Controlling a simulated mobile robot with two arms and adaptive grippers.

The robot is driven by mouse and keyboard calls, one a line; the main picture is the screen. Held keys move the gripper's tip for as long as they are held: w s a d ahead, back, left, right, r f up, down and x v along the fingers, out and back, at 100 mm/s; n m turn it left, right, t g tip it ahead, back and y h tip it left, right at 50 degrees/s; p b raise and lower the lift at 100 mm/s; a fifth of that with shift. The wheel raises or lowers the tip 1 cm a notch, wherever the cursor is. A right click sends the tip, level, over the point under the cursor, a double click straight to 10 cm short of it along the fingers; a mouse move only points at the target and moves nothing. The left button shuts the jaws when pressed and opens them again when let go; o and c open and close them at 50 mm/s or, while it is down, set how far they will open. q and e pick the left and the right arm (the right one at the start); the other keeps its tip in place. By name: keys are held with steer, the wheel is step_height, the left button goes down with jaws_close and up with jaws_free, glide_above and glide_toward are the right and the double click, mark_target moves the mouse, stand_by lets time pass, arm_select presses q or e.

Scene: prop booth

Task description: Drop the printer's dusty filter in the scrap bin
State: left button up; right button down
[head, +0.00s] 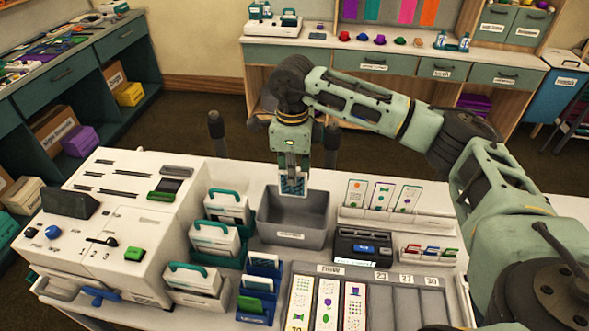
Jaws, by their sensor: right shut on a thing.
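The bin's visible inside looks empty. The white printer (120,215) stands at the left of the table, with dark slots and knobs on top. My left gripper is not in view.
White cartridges with teal handles (228,205) stand left of the bin. A card rack (395,216) and a black device (362,246) stand to its right. A sorting tray (405,300) lies in front. Shelves and counters line the walls.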

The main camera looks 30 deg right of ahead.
mark_target(294, 196)
steer(key=shift+f, duration=0.55)
steer(key=shift+s+d+f+b, duration=0.1)
steer(key=shift+d+f+b, duration=0.05)
steer(key=shift+f+b, duration=0.25)
step_height(294, 196, down, 4)
steer(key=b, duration=0.3)
steer(key=shift+f, duration=0.15)
steer(key=shift+f+b, duration=0.7)
steer(key=shift+f, duration=0.15)
steer(key=c, duration=1.8)
jaws_free()
steer(key=shift+o, duration=0.2)
